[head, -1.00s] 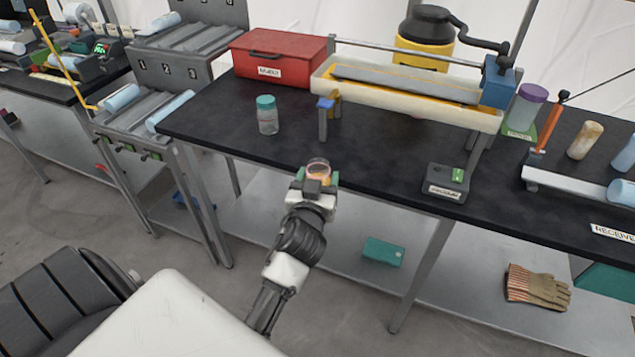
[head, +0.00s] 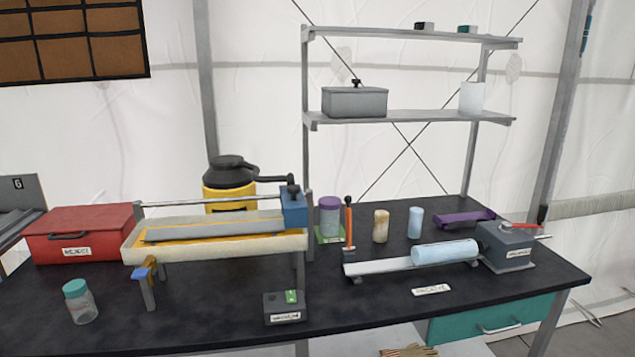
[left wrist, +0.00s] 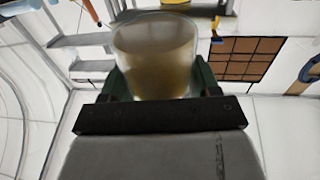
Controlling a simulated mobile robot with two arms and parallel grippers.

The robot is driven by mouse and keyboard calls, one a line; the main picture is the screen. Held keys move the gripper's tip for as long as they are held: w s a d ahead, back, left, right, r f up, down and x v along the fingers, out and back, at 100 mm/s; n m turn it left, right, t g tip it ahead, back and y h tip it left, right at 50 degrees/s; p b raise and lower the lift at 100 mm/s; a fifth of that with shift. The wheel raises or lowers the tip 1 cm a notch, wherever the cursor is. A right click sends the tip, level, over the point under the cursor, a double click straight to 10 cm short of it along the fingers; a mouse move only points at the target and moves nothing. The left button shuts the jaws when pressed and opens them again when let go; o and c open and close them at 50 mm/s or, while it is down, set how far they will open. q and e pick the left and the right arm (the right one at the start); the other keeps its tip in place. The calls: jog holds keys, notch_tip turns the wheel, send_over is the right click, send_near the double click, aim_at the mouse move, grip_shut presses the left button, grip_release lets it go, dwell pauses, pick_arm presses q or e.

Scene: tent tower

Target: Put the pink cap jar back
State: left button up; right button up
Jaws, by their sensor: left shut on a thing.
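In the left wrist view my left gripper (left wrist: 160,84) is shut on a clear jar (left wrist: 155,52) with brownish contents, one dark green finger on each side. The jar's cap cannot be made out, so its colour is not shown here. Neither gripper is in the head view now. A jar with a teal cap (head: 76,287) stands at the left front of the black bench (head: 200,325). A jar with a purple cap (head: 330,203) stands on a green mat (head: 328,239) behind the bench's middle.
A red box (head: 80,236) and a long cream trough (head: 140,246) on legs take up the bench's left. A small dark device (head: 284,307) sits at the front edge. Cylinders and a grey rail (head: 385,266) stand right. A shelf rack (head: 425,117) rises behind.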

pick_arm(q)
jog(key=shift+s+d+r+h, duration=0.25)
jog(key=shift+s+d+h, duration=0.35)
jog(key=shift+s, duration=0.4)
jog(key=shift+d, duration=0.1)
pick_arm(e)
jog(key=shift+s+d, duration=0.1)
jog(key=shift+d, duration=0.25)
pick_arm(q)
jog(key=shift+w, duration=0.15)
jog(key=w+a+f+n+g+y, duration=0.1)
jog(key=w+a+n+y, duration=0.3)
jog(key=w+a+y, duration=0.3)
jog(key=w+a, duration=0.4)
jog(key=w, duration=0.2)
jog(key=shift+w+a, duration=0.25)
jog(key=shift+a, duration=0.15)
pick_arm(e)
jog(key=shift+a, duration=0.1)
